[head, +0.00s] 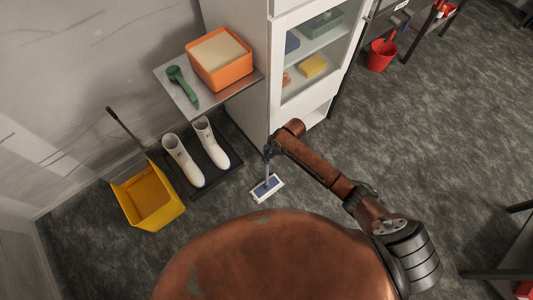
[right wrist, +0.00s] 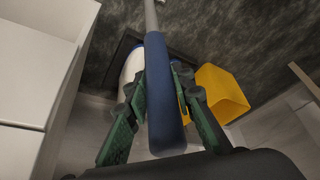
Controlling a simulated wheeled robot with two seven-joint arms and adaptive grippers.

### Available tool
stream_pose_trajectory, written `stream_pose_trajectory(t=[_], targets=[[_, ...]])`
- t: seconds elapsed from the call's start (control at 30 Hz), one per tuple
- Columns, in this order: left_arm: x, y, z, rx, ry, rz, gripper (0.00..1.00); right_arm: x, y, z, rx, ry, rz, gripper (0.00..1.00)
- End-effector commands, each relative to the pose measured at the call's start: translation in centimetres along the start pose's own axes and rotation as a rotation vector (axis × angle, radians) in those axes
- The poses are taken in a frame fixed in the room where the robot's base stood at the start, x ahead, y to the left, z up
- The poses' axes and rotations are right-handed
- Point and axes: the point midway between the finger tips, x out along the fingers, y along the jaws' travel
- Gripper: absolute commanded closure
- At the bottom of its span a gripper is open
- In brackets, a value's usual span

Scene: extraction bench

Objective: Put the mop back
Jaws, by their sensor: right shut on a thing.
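The mop (head: 267,187) has a flat white and blue head low at the floor, in front of the white cabinet. Its thin handle rises to my right gripper (head: 269,151). In the right wrist view the mop's thick blue grip (right wrist: 160,90) lies between the green fingers of my right gripper (right wrist: 158,88), which are shut on it. A yellow bucket (head: 149,198) stands on the floor at the left, with a dark stick rising behind it. The bucket also shows in the right wrist view (right wrist: 222,92). My left gripper is not in view.
White boots (head: 183,160) stand on a black tray (head: 226,152) between bucket and mop. Above them a shelf (head: 187,103) holds an orange box (head: 221,64) and a green scoop (head: 182,84). A white cabinet (head: 255,90) stands close behind the mop. Floor at right is largely clear.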

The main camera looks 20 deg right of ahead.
Motion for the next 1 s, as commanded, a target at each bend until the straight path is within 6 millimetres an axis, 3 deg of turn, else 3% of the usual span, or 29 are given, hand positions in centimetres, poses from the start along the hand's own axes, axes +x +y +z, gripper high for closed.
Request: stream_pose_trajectory(t=[0.3,0.33,0.57,0.87,1.0], targets=[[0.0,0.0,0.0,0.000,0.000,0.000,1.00,0.0,0.2,-0.1,-0.002,0.003,0.005,1.00],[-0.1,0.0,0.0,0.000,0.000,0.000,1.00,0.1,0.1,0.1,0.000,0.000,0.002,0.76],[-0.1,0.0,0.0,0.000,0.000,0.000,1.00,0.1,0.1,0.1,0.000,0.000,0.003,0.60],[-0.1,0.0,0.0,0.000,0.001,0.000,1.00,-0.1,0.1,0.0,-0.001,0.000,0.003,0.60],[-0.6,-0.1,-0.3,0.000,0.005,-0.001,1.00,-1.5,0.2,-0.1,-0.001,0.000,0.006,0.60]])
